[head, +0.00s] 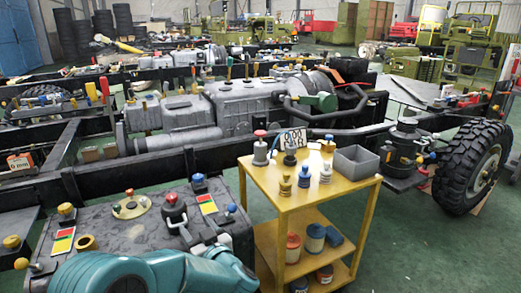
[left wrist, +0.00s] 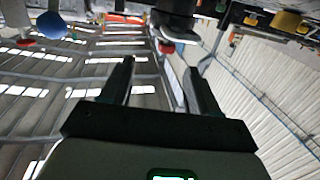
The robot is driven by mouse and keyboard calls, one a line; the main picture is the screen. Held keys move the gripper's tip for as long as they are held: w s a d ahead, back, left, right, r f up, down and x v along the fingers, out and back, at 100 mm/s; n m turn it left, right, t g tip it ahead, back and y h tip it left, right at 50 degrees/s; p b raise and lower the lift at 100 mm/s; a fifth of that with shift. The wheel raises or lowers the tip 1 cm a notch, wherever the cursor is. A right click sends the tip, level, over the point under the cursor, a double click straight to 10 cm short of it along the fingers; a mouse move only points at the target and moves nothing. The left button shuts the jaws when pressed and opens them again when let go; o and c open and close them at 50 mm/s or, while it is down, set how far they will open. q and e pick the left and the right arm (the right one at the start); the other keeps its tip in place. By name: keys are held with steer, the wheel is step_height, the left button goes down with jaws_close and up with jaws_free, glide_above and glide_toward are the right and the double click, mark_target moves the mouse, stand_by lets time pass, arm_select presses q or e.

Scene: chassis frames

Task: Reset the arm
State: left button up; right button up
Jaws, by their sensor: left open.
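My teal left arm comes in low in the head view, over the front of a dark grey tank-like box (head: 95,245). My left gripper (head: 204,238) is at its end, near the box's right part. In the left wrist view its two dark fingers (left wrist: 158,75) stand apart with nothing between them. A black fitting with a red cap (head: 174,208) stands on the box just beyond the gripper. A dark part with a red tip (left wrist: 168,46) shows beyond the fingers in the wrist view, apparently the same fitting. My right gripper is in neither view.
A yellow cart (head: 330,192) with knobbed parts and a grey bin (head: 356,160) stands right of the box. A black chassis frame (head: 215,160) crosses behind it. A big tyre (head: 472,168) is at the right. Green floor (head: 420,250) is clear at the lower right.

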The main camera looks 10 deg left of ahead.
arm_select(q)
steer(key=s+d+f+m+g+h, duration=0.25)
steer(key=s+f+h, duration=0.2)
steer(key=f, duration=0.75)
steer(key=s+d+f+m+g+h, duration=0.1)
steer(key=s+d+f+m+h, duration=0.4)
steer(key=f, duration=0.7)
steer(key=s+d+f+g+h, duration=0.1)
steer(key=s+f+g+h, duration=0.15)
steer(key=s, duration=0.55)
steer(key=s+d+f+n+g+h, duration=0.15)
steer(key=s+f+g, duration=0.25)
steer(key=s, duration=0.4)
steer(key=s+d+f+g+h, duration=0.1)
steer(key=s+f+g+h, duration=0.15)
steer(key=s, duration=0.55)
step_height(320, 180, up, 25)
steer(key=p, duration=2.5)
steer(key=shift+w+f, duration=0.15)
steer(key=shift+w, duration=0.25)
steer(key=shift+f, duration=0.1)
